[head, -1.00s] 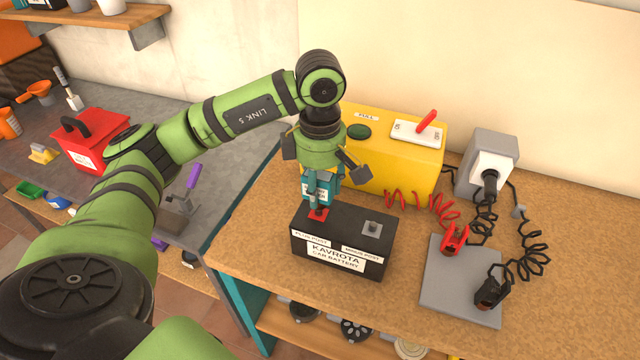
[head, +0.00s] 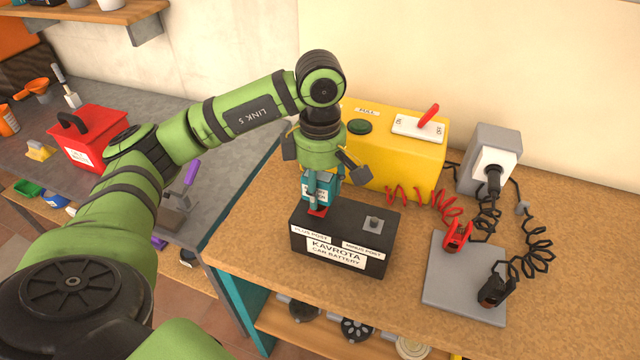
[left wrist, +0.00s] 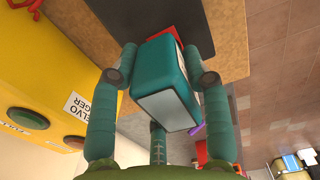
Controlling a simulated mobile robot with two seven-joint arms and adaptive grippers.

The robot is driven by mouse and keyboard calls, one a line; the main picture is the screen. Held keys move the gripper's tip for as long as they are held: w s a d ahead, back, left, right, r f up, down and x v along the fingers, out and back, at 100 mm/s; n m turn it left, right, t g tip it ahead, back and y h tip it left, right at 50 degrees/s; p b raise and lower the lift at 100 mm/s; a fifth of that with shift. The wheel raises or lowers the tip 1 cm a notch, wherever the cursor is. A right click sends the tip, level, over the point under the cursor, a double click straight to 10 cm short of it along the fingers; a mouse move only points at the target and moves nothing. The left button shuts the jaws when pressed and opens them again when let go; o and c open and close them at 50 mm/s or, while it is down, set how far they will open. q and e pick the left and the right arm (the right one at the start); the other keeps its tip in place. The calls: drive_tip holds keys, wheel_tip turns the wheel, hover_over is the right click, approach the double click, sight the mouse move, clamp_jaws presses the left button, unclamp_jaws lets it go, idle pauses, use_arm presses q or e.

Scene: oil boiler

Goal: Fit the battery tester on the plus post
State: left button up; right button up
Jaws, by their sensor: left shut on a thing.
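The black car battery (head: 340,245) stands on the wooden bench, with labels for plus post and minus post on its front top edge. The teal battery tester (head: 325,190) is upright over the plus-post end, its lower end at the red pad (head: 317,211). Whether it is seated on the post is hidden. My left gripper (head: 320,180) points down and is shut on the tester; the left wrist view shows the teal tester (left wrist: 165,80) between both fingers. The grey minus post (head: 373,223) is bare. My right gripper is not in view.
The yellow charger (head: 400,160) stands close behind the battery. The bench front right is clear.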

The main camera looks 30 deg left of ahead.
use_arm(q)
drive_tip(key=shift+f+b, duration=0.35)
drive_tip(key=shift+f, duration=0.15)
drive_tip(key=o, duration=1.3)
wheel_tip(320, 180, up, 12)
drive_tip(key=shift+r, duration=0.1)
